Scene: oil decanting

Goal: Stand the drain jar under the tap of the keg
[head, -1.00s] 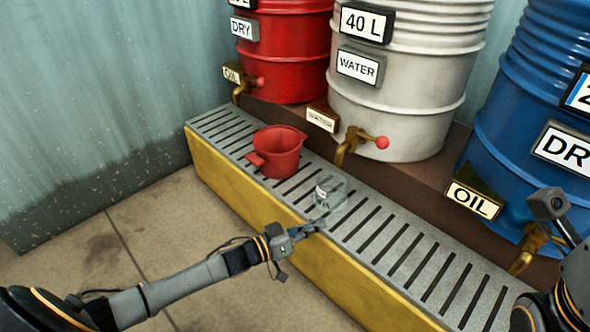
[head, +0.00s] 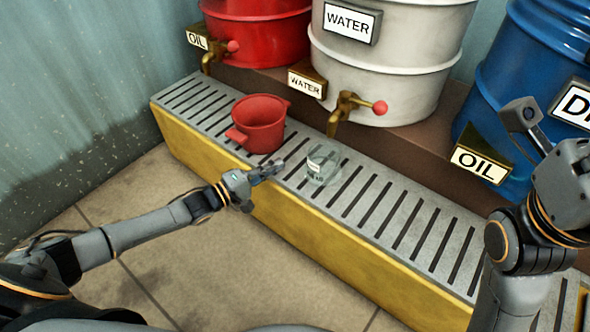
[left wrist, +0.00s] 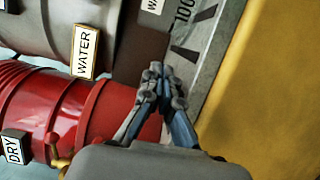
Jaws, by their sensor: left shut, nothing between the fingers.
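The clear glass jar (head: 322,168) with a small label stands upright on the slatted tray (head: 425,205), in front of the brass tap (head: 342,112) of the pale grey WATER keg (head: 385,65). The tap's spout ends a little behind the jar, not clearly over it. My left gripper (head: 275,170) is shut and empty, just left of the jar and in front of the red jug. The left wrist view shows its fingers (left wrist: 165,85) together. My right arm comes in at the right; its fingers are not clear.
A red jug (head: 260,124) stands on the tray left of the jar. A red keg (head: 258,35) with an OIL tag stands at back left, a blue keg (head: 535,60) at right. The tray has a yellow front (head: 300,232). Its slats right of the jar are clear.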

